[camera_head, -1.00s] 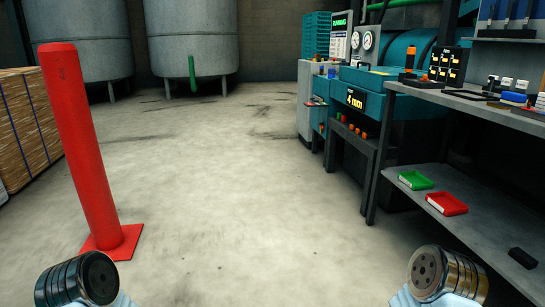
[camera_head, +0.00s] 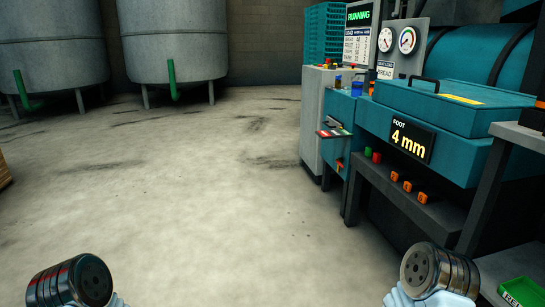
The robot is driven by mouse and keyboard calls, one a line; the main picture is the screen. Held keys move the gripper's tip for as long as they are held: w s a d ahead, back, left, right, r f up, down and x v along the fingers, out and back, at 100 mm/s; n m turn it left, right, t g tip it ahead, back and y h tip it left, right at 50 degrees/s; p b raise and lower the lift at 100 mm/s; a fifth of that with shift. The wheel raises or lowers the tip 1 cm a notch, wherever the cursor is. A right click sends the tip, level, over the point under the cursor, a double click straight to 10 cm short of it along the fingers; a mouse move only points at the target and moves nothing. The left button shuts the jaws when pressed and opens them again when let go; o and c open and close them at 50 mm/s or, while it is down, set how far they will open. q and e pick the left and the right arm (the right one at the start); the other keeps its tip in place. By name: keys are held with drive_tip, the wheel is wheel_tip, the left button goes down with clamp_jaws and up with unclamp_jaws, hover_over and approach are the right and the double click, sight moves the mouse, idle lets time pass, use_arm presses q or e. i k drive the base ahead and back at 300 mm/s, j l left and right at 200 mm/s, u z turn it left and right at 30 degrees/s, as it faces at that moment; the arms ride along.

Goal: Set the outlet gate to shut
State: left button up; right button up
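I cannot tell for certain which part is the outlet gate. On the machine's near left end, a small shelf-like part with coloured labels (camera_head: 334,132) sticks out, and a small red part (camera_head: 340,165) sits below it. Their setting is too small to read. Only rounded metal ends of my arms show at the bottom left and bottom right. My gripper fingers are not in view.
A control screen (camera_head: 358,15) reads "RUNNING", beside two dials (camera_head: 407,40). Orange knobs (camera_head: 408,186) line the lower ledge. A green tray (camera_head: 522,291) lies on the shelf at bottom right. Grey tanks (camera_head: 175,40) stand at the back left. The floor (camera_head: 200,190) ahead is clear.

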sight(329, 121)
drive_tip(key=i+z, duration=0.1)
drive_tip(key=i, duration=0.7)
drive_tip(key=i+j+z, duration=0.1)
drive_tip(key=i, duration=0.7)
drive_tip(key=j, duration=0.1)
